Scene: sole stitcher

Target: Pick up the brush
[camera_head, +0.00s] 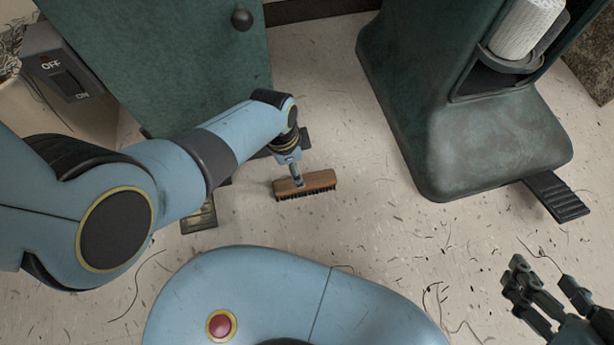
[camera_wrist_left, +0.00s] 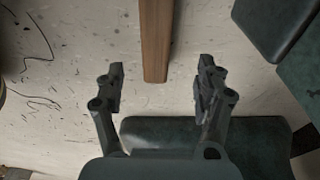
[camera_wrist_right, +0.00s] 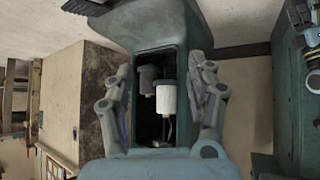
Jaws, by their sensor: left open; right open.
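The brush (camera_head: 306,185) has a brown wooden back and dark bristles. In the head view it lies on the speckled floor, bristles down, just beyond my base. My left gripper (camera_head: 296,172) is at the brush's far side, mostly hidden by its own arm. In the left wrist view the brush's wooden back (camera_wrist_left: 156,40) runs in from the top edge, with its near end between and ahead of the open fingers of my left gripper (camera_wrist_left: 160,85); neither finger appears to touch it. My right gripper (camera_head: 548,290) is open and empty at the lower right, also visible in the right wrist view (camera_wrist_right: 160,85).
A green machine base (camera_head: 470,130) with a white spool (camera_head: 524,28) stands at the right, with a dark pedal (camera_head: 556,195). A green cabinet (camera_head: 165,60) and a grey switch box (camera_head: 68,75) stand at the upper left. Open floor (camera_head: 370,225) lies right of the brush.

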